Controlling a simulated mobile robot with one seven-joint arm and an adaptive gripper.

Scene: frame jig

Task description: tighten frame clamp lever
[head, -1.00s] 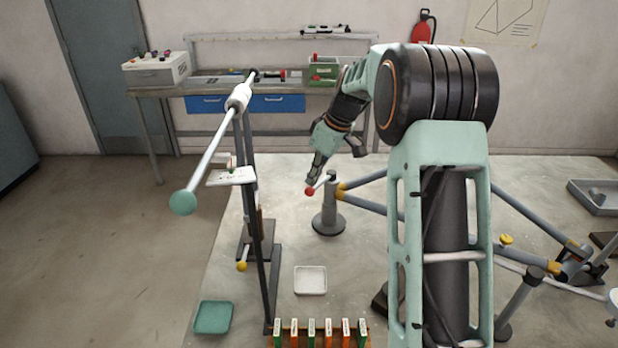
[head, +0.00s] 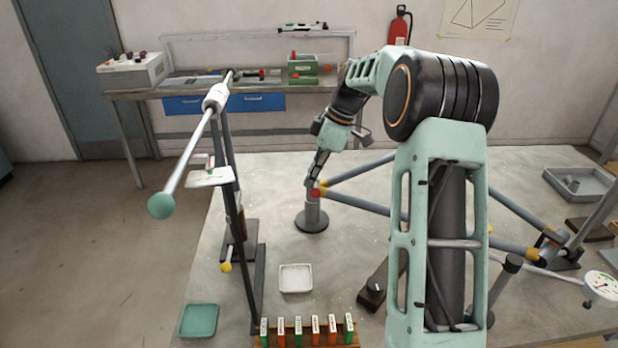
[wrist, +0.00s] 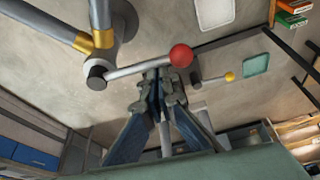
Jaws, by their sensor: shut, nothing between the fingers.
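The clamp lever, a short grey rod with a red ball knob (head: 316,193), is on top of a dark round-based post (head: 312,216) at the near corner of the tube frame (head: 360,202). In the wrist view the lever rod (wrist: 128,70) runs from the clamp's dark pivot to the red ball (wrist: 181,55). My gripper (head: 314,180) is shut and empty. In the wrist view its fingertips (wrist: 162,82) lie right beside the rod, near the ball; whether they touch it I cannot tell. In the head view the fingers partly cover the lever.
A tall stand with a long rod ending in a green ball (head: 161,206) is at left, with a yellow knob (head: 226,267) low on it. A white tray (head: 296,292), a green tray (head: 199,335) and a dial gauge (head: 602,287) lie around the bench top.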

